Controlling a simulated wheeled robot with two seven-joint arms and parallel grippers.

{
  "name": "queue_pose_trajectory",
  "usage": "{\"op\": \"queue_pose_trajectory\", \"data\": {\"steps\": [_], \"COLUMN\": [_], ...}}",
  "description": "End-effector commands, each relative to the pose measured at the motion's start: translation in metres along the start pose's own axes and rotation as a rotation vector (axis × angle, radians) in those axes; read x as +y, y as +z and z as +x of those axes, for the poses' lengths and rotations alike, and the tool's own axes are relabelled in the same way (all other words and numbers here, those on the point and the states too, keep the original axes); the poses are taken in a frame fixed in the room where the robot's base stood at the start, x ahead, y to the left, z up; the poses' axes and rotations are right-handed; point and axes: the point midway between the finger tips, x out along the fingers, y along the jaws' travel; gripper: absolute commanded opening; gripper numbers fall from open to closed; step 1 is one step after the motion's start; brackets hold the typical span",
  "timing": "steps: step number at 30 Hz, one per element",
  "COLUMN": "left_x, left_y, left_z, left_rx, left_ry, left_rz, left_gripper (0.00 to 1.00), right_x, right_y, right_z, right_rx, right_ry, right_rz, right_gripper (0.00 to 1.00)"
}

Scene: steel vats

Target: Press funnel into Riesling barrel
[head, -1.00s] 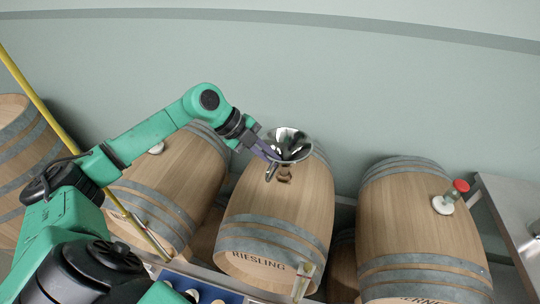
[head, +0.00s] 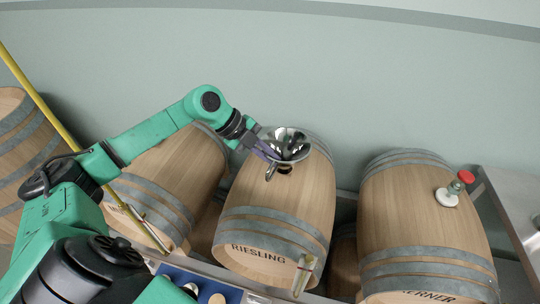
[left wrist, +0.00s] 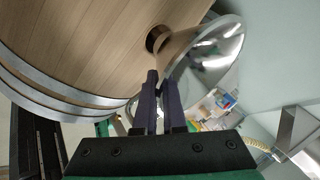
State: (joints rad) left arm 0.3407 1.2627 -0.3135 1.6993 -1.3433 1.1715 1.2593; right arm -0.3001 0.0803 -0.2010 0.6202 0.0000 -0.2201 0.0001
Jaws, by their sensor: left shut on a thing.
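A shiny steel funnel (head: 289,144) is in my left gripper (head: 268,152), which is shut on its side. The funnel is over the top of the wooden Riesling barrel (head: 277,195), marked RIESLING on its head. The dark bung hole (head: 285,169) shows just below the funnel's rim, partly covered. In the left wrist view the funnel (left wrist: 208,50) leans wide to the right of the bung hole (left wrist: 157,38), with the left fingertips (left wrist: 160,95) below. My right gripper is not in view.
A barrel (head: 420,210) with a white bung and red-topped fitting (head: 458,184) stands at right. Another barrel (head: 175,170) lies at left behind my arm. A yellow pole (head: 40,100) slants across the left. A steel surface (head: 515,205) is at the right edge.

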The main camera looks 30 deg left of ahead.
Motion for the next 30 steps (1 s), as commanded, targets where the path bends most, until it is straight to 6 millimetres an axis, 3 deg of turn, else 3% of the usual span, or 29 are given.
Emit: {"op": "queue_pose_trajectory", "data": {"steps": [30], "left_x": [0.008], "left_y": [0.005], "left_z": [0.012], "left_rx": [0.000], "left_ry": [-0.001], "left_rz": [0.000], "left_gripper": [0.00], "right_x": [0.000], "right_y": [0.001], "right_z": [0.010], "right_rx": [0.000], "right_ry": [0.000], "right_rz": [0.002], "right_gripper": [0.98]}}
